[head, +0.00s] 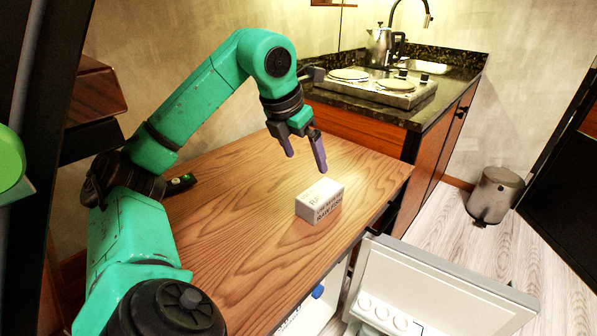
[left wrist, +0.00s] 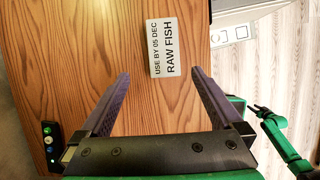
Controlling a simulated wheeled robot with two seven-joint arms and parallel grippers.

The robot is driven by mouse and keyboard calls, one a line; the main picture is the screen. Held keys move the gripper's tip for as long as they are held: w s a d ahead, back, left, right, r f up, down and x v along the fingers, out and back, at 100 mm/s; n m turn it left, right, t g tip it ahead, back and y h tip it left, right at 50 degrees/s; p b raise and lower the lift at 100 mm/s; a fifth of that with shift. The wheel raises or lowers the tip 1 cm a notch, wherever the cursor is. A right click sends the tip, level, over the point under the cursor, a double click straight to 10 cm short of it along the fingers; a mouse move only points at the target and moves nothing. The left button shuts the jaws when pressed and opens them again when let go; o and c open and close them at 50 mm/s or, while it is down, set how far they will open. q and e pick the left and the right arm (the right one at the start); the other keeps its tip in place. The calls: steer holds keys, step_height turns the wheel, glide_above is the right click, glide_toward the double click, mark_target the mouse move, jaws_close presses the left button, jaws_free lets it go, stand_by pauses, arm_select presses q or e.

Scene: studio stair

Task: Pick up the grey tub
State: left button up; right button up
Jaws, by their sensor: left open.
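The tub (head: 320,200) is a small pale grey-white box on the wooden table, near its right edge. Its side carries dark lettering. In the left wrist view a pale face (left wrist: 163,48) reads "USE BY 05 DEC RAW FISH". My left gripper (head: 304,158) is open and empty, above and a little left of the tub in the head view. In the left wrist view its two fingers (left wrist: 158,73) point toward the tub, which lies beyond their tips, apart from them. A green arm at the right of that view seems to be my right one; its jaws (left wrist: 262,111) are too small to read.
The wooden table (head: 235,220) is mostly bare, with a small dark device with buttons (head: 181,183) at its left. An open white door (head: 430,290) stands at the table's front right. A counter with a hotplate (head: 375,88) and kettle (head: 381,47) is behind; a bin (head: 494,195) stands right.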

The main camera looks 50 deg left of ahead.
mark_target(320, 192)
arm_select(q)
steer(key=f, duration=0.1)
steer(key=w+f+b, duration=0.1)
steer(key=d+f, duration=0.1)
steer(key=shift+w+f+b, duration=0.2)
steer(key=shift+f+b, duration=0.15)
steer(key=shift+b, duration=0.05)
steer(key=b+x, duration=0.1)
steer(key=x, duration=0.4)
steer(key=shift+w+a, duration=0.1)
steer(key=shift+a, duration=0.05)
steer(key=b+x, duration=0.1)
steer(key=x, duration=0.4)
steer(key=shift+a+r, duration=0.1)
steer(key=shift+w, duration=0.2)
arm_select(e)
steer(key=w+a+r, duration=0.1)
steer(key=w+r, duration=0.2)
steer(key=w, duration=0.4)
steer(key=shift+w+a+r, duration=0.15)
steer(key=shift+w+r, duration=0.1)
steer(key=shift+r, duration=0.1)
arm_select(q)
steer(key=shift+f, duration=0.35)
arm_select(e)
steer(key=shift+f, duration=0.1)
